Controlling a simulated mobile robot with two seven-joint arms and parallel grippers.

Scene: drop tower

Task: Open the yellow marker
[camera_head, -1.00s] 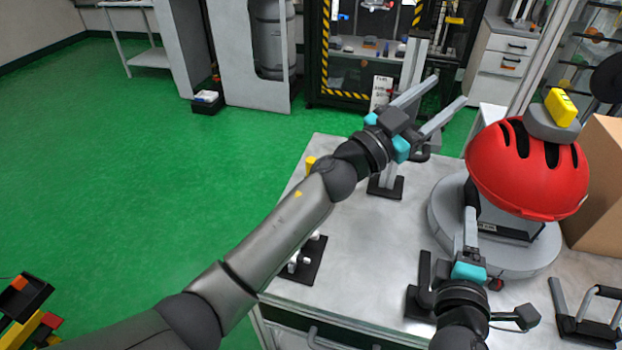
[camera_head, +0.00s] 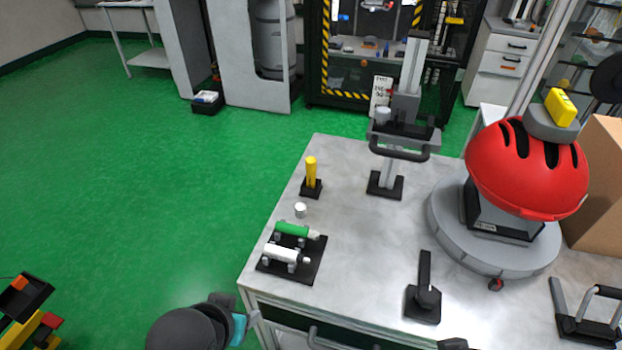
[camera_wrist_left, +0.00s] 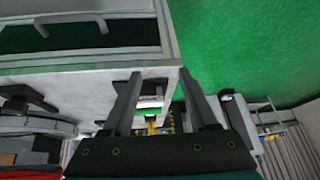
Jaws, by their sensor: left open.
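The yellow marker (camera_head: 311,171) stands upright in a small black holder (camera_head: 311,189) near the table's left edge. It also shows small in the left wrist view (camera_wrist_left: 151,124), beyond the fingers. My left gripper (camera_head: 252,317) is at the table's front left corner, apart from the marker, and is largely seen from behind. In the left wrist view its two fingers (camera_wrist_left: 160,76) are spread with nothing between them. My right gripper is out of view; only a dark bit of an arm shows at the bottom edge.
A black rack (camera_head: 314,270) holds a green marker (camera_head: 295,230) and a white marker (camera_head: 281,254) lying down. A small white cylinder (camera_head: 300,210) is between rack and yellow marker. A grey stand (camera_head: 385,185), black post (camera_head: 424,290) and red helmet (camera_head: 525,170) are farther right.

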